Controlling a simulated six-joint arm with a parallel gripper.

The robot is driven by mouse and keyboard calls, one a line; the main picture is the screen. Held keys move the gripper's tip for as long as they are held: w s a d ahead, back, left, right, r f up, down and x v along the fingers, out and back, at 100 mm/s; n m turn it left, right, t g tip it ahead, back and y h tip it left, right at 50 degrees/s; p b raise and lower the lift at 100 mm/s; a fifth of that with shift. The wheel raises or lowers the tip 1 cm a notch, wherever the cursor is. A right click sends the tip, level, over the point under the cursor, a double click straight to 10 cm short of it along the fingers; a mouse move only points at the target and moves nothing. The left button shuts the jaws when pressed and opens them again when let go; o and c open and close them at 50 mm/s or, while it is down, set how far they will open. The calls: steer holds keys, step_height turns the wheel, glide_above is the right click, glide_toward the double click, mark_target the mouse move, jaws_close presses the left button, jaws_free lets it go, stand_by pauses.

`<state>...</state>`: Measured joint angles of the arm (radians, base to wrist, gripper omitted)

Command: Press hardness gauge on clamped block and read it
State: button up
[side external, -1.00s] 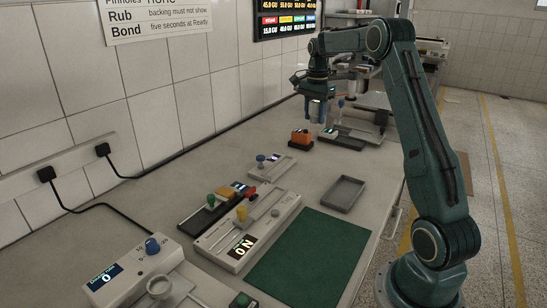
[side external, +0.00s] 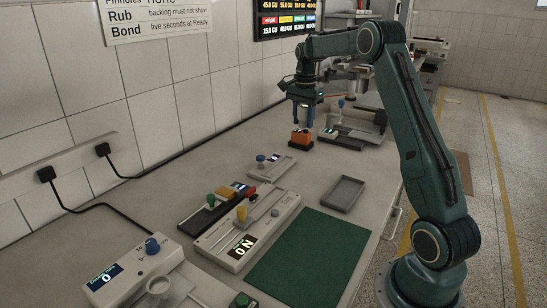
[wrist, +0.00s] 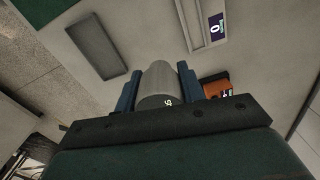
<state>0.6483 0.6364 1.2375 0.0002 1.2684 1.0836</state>
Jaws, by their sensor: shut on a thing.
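My gripper (side external: 304,101) is shut on a grey cylinder (wrist: 160,82), which looks like the hardness gauge; a small white mark shows on its end. In the wrist view the cylinder sits between the two blue fingers. An orange block (side external: 301,136) stands on a low black base and appears to be the clamped block. In the side view the gripper and cylinder are over it, but I cannot tell whether they touch.
A grey device with a blue knob (side external: 262,159) stands nearer the camera. A shallow grey tray (side external: 344,193) and green mat (side external: 312,260) lie to the right. A device with a dark plate (side external: 350,135) is right of the block. Bare bench lies around the tray.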

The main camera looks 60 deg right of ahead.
steer(key=w+a+f+n, duration=0.2)
steer(key=w+a+f, duration=0.2)
steer(key=w+a, duration=0.55)
steer(key=n, duration=0.3)
glide_above(225, 192)
steer(key=f, duration=0.5)
steer(key=shift+w, duration=0.2)
steer(key=shift+f, duration=0.15)
steer(key=shift+d+f, duration=0.1)
steer(key=shift+f, duration=2.3)
steer(key=shift+f, duration=0.4)
steer(key=shift+s+f, duration=0.15)
steer(key=shift+f, duration=0.15)
steer(key=shift+r, duration=0.15)
stand_by(0.9)
